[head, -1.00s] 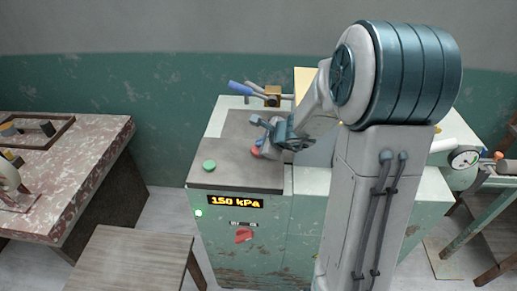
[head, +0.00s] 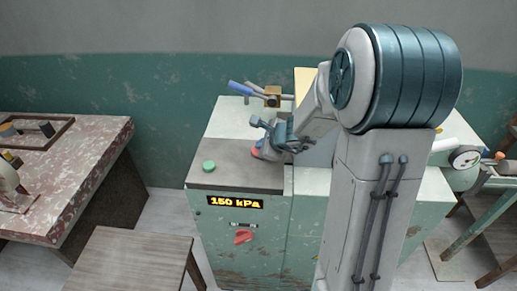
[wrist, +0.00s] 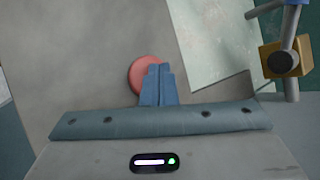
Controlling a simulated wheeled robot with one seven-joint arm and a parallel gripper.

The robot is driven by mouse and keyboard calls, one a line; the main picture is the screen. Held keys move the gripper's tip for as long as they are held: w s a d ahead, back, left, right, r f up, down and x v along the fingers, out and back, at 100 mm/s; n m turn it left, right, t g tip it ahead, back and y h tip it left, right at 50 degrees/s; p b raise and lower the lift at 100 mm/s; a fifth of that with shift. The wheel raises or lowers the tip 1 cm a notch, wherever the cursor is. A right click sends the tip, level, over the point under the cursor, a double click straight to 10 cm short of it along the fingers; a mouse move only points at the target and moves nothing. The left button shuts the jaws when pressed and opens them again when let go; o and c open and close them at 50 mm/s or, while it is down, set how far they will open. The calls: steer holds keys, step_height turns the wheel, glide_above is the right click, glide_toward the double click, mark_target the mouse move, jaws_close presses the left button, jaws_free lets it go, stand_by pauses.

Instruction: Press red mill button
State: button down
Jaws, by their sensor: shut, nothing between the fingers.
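The red mill button (head: 256,153) is a round cap on the dark top plate of the green machine (head: 240,250). It is partly hidden by my gripper in the head view. In the wrist view the red button (wrist: 139,78) lies beneath the fingers, which cover its right part. My gripper (wrist: 158,68) is shut with nothing between its fingers. In the head view my gripper (head: 263,155) is right at the button. I cannot tell for sure whether the fingertips touch it.
A green button (head: 209,166) sits left of the red one on the same plate. A display (head: 235,202) reads 150 kPa, with a red knob (head: 243,237) below. A blue-handled lever on a brass block (head: 272,96) stands behind. A wooden table (head: 130,260) stands front left.

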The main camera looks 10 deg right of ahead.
steer(key=shift+r+p, duration=0.65)
steer(key=shift+r, duration=0.15)
step_height(320, 180, up, 5)
steer(key=p, duration=0.4)
stand_by(0.8)
